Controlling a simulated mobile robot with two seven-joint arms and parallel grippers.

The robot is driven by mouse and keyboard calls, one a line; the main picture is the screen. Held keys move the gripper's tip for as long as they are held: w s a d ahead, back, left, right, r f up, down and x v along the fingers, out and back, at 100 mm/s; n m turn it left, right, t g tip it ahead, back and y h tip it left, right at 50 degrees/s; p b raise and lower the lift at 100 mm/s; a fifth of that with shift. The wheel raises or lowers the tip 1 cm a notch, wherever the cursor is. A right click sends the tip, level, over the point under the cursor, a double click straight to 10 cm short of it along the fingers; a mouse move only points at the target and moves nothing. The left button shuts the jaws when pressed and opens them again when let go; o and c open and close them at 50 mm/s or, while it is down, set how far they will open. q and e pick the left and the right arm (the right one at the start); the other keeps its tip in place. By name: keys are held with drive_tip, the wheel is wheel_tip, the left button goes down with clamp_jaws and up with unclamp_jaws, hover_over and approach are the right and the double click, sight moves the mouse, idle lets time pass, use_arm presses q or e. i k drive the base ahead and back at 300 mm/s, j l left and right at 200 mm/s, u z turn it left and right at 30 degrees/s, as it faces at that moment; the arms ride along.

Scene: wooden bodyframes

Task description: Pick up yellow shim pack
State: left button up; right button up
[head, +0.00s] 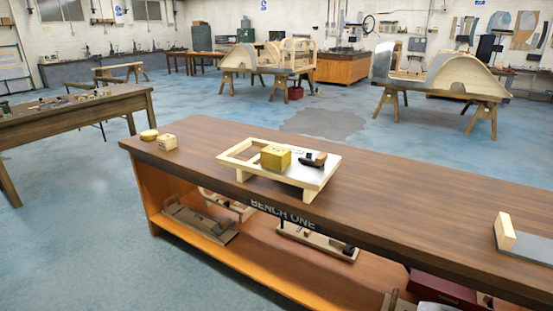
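A yellow block-like pack (276,158), which looks like the yellow shim pack, sits on a pale wooden frame (234,165) on the bench marked BENCH ONE. It rests near the middle of the frame, beside a dark-and-brown tool (313,159) that looks like a small hand plane. Neither of my grippers shows in the head view.
The brown bench top (400,205) is mostly clear right of the frame. A small light wooden block (167,142) and a round yellow item (149,135) stand at its left end. A wood block (504,231) and grey slab (525,246) lie at right. Shelf below holds tools.

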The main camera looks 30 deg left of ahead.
sight(275, 157)
drive_tip(key=i+j+u, duration=0.3)
drive_tip(key=i+j, duration=0.4)
drive_tip(key=j, duration=0.1)
